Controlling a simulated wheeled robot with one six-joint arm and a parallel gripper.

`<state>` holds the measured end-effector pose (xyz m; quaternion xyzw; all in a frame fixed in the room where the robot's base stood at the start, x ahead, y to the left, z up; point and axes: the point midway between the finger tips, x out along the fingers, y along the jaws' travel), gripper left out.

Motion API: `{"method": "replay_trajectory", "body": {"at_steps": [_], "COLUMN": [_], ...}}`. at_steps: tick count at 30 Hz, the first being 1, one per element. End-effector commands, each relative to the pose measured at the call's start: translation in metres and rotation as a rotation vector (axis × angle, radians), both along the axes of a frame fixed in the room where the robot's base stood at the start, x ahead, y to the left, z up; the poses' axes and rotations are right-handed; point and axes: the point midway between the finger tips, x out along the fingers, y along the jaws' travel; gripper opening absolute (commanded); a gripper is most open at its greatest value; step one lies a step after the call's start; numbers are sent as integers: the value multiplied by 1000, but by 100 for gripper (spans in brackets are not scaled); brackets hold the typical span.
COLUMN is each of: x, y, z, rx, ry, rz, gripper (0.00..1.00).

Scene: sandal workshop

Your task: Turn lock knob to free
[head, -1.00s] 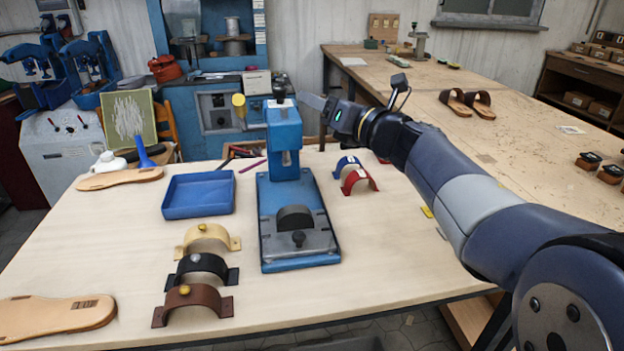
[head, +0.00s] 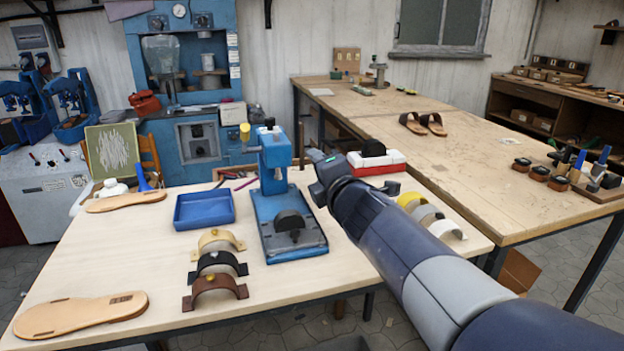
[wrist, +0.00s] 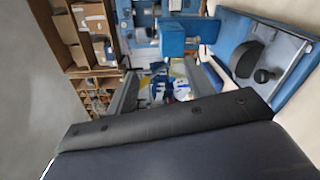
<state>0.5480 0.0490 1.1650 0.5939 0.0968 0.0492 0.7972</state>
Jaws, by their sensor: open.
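The blue press (head: 282,195) stands on the pale table, with a black half-round form (head: 289,220) on its base. A small black knob (head: 294,236) sits in front of that form. I cannot tell how the knob is turned. A yellow ball (head: 245,131) is on the lever at the press top. My gripper (head: 312,156) is raised just right of the press head, apart from the knob. In the wrist view my gripper (wrist: 160,88) is open, with nothing held between its fingers. The press base (wrist: 285,60) and black knob (wrist: 263,76) lie beyond the fingers, to the right.
A blue tray (head: 204,210) is left of the press. Tan, black and brown straps (head: 216,290) lie in front of it. A red and white box (head: 375,164) and more straps (head: 448,229) are on the right, partly behind my arm.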

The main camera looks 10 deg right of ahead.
Motion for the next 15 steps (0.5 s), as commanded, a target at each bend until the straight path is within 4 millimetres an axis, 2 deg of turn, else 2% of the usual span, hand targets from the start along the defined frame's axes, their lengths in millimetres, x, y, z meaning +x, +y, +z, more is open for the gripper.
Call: {"method": "replay_trajectory", "body": {"at_steps": [15], "x": [-2], "y": [-4], "z": [-4], "rx": [25], "ry": [27], "rz": [-25], "gripper": [48]}}
